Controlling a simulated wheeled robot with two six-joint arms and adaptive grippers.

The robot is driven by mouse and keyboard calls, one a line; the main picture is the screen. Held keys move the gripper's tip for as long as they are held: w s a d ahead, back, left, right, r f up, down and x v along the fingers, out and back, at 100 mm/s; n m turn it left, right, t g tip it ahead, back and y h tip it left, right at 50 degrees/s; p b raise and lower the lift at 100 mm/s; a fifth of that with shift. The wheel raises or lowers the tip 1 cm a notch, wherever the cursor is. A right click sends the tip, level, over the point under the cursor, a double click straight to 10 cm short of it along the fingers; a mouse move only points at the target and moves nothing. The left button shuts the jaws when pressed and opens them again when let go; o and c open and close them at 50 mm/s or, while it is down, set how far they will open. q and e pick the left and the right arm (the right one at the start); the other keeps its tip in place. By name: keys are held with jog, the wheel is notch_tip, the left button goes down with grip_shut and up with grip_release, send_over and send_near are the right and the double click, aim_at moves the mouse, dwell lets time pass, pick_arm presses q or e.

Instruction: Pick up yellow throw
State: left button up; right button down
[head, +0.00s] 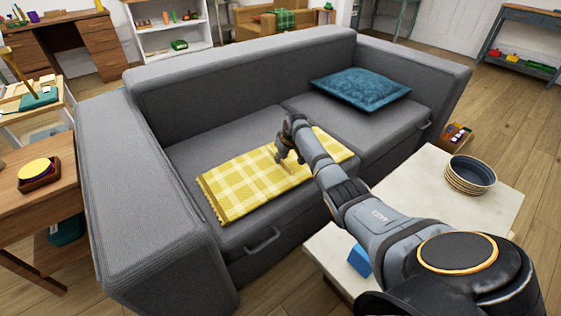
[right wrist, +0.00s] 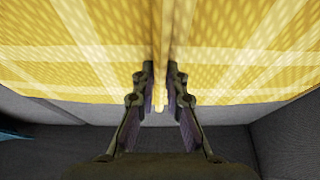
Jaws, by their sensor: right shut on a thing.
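The yellow throw (head: 245,184), checked with white lines, lies flat across the seat of the grey sofa (head: 205,150). My right gripper (head: 288,158) is at the throw's far edge, right of its middle in the head view. In the right wrist view the fingers (right wrist: 161,95) are shut on a pinched fold of the yellow throw (right wrist: 90,50). The rest of the throw still rests on the seat. My forearm hides part of its right end in the head view. My left gripper is in neither view.
A blue cushion (head: 361,88) lies on the sofa's right seat. A pale table (head: 425,180) with stacked bowls (head: 470,175) stands in front, under my right arm. A wooden side table (head: 30,205) stands left of the sofa arm.

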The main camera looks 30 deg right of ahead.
pick_arm(q)
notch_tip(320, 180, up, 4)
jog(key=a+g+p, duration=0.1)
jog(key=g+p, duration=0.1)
jog(key=p, duration=0.1)
pick_arm(e)
notch_tip(320, 180, up, 9)
jog(key=shift+f, duration=0.1)
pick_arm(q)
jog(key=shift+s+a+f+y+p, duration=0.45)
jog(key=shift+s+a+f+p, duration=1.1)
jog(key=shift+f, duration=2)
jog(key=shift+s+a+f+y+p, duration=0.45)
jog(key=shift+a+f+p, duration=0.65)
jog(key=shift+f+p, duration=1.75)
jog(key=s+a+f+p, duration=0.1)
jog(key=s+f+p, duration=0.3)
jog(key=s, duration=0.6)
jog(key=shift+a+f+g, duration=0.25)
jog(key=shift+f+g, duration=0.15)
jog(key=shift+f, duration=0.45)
pick_arm(e)
notch_tip(320, 180, up, 12)
